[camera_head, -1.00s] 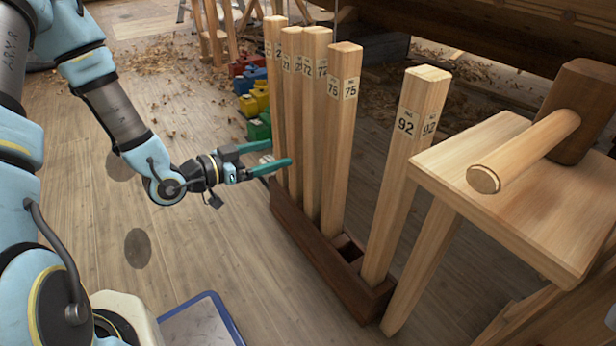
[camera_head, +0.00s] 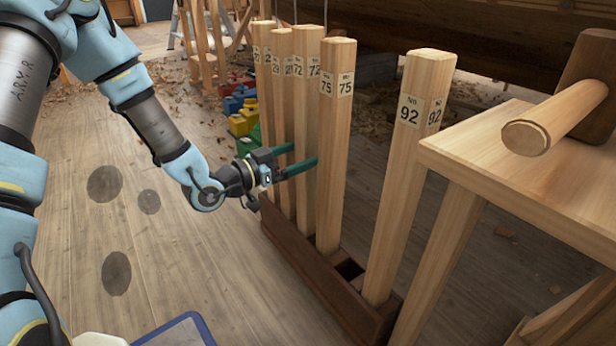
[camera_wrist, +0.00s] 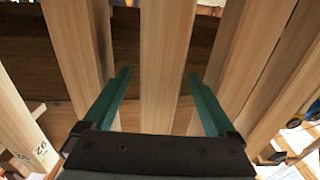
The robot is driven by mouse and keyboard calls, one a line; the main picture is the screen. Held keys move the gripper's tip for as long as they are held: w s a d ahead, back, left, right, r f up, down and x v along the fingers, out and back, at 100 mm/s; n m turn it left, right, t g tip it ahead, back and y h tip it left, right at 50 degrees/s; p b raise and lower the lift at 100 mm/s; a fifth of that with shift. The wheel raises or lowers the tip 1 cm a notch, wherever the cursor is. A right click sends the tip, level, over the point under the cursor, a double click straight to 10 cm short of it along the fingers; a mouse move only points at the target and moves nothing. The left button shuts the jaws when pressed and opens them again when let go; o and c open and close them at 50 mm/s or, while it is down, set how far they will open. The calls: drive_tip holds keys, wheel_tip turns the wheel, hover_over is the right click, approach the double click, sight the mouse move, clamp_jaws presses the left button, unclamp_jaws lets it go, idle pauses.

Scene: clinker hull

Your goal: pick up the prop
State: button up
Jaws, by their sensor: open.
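The props are tall square wooden posts with number labels, standing in a row in a dark wooden rack (camera_head: 318,268). My gripper (camera_head: 302,160) is open, with its teal fingers reaching in from the left at upper-middle height. The fingers appear to lie either side of the post labelled 72 (camera_head: 307,110). In the wrist view a post (camera_wrist: 165,60) stands between the open fingers (camera_wrist: 160,85), with a gap on both sides. The post labelled 75 (camera_head: 334,140) is on the near side. Exact finger depth along the post is hard to tell.
The post labelled 92 (camera_head: 405,190) stands nearer, past an empty slot. A wooden bench (camera_head: 530,160) with a mallet (camera_head: 560,115) is at right.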

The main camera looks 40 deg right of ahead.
drive_tip(key=shift+d, duration=0.9)
clamp_jaws()
idle(0.4)
